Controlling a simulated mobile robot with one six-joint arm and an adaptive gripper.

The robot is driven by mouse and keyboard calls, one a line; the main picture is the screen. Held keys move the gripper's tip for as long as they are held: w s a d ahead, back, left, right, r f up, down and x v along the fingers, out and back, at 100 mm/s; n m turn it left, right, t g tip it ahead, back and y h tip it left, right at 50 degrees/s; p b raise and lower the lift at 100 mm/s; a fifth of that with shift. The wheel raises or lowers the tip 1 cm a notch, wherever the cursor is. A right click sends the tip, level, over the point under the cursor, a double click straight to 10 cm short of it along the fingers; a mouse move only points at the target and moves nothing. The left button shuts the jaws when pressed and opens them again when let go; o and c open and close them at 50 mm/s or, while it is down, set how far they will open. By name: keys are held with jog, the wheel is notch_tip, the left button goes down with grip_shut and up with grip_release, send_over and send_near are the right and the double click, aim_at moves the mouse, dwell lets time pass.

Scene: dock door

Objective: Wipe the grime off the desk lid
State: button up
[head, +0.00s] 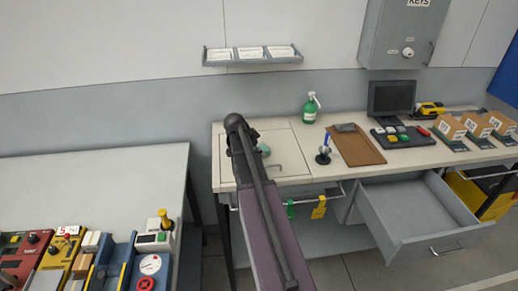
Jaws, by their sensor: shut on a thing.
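The desk lid (287,147) is a pale, square-outlined panel at the left end of the long desk, lying shut, with a small bent handle (278,168) near its front right. My arm crosses over the lid and hides much of its left and middle. My gripper (257,146) is mostly hidden behind my arm, over the middle of the lid. It is shut on a small green pad (264,150), which shows just right of the arm. I cannot tell whether the pad touches the lid. No grime shows clearly on the visible part.
A green spray bottle (310,108), a small stand with a blue-topped item (324,153) and a brown clipboard (357,145) stand right of the lid. A drawer (425,213) hangs open below. A card shelf (252,56) is on the wall. The left table's back is clear.

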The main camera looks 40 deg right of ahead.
aim_at(263, 159)
jog(key=shift+s+a, duration=0.15)
jog(key=shift+s+a, duration=0.45)
jog(key=shift+s, duration=0.3)
jog(key=shift+s+a, duration=0.4)
jog(key=shift+s, duration=0.3)
jog(key=shift+w, duration=0.1)
jog(key=shift+w+d, duration=0.5)
jog(key=shift+w, duration=0.3)
jog(key=shift+w+d, duration=0.5)
jog(key=shift+w, duration=0.25)
jog(key=shift+w+d+f, duration=0.1)
jog(key=shift+w+d, duration=0.35)
jog(key=shift+w, duration=0.3)
jog(key=shift+w+d, duration=0.45)
jog(key=shift+w, duration=0.3)
